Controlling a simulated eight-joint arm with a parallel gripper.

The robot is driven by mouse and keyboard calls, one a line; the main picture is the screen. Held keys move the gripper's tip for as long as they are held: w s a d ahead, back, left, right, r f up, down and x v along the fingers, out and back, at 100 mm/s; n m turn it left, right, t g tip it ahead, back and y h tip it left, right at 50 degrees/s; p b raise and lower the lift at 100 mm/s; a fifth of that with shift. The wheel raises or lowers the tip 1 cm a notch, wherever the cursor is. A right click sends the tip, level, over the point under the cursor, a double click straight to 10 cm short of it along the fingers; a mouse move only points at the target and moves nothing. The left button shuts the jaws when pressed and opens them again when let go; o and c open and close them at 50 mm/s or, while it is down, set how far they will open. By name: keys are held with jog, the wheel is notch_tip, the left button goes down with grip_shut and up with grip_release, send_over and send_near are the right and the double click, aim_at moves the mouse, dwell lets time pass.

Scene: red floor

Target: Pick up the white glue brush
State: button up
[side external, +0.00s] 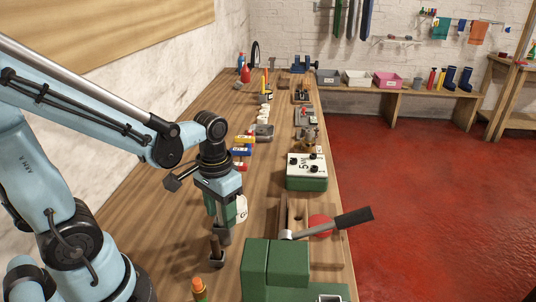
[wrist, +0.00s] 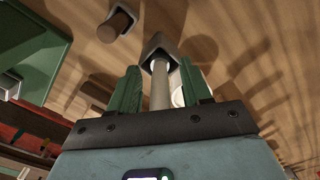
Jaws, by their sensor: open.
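A pale, slim rod that looks like the white glue brush (wrist: 160,88) stands between my fingers in the wrist view. Its far end is in a grey square holder (wrist: 153,45). My gripper (wrist: 161,68) is open, with one green finger on each side of the rod; I cannot tell whether either touches it. In the side view, my gripper (side external: 222,212) points down over the near part of the bench and the holder (side external: 222,235) shows just below it. The brush is mostly hidden there by the gripper.
A brown cylinder in a dark holder (side external: 216,250) stands close by. A white round item with a letter (side external: 242,208) is just right of my gripper. Green blocks (side external: 268,265), a dark-handled lever (side external: 345,222) and a white-topped box (side external: 306,168) stand to the right.

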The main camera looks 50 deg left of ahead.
grip_shut()
jog(key=shift+r, duration=0.15)
dwell(0.4)
jog(key=shift+r, duration=4.8)
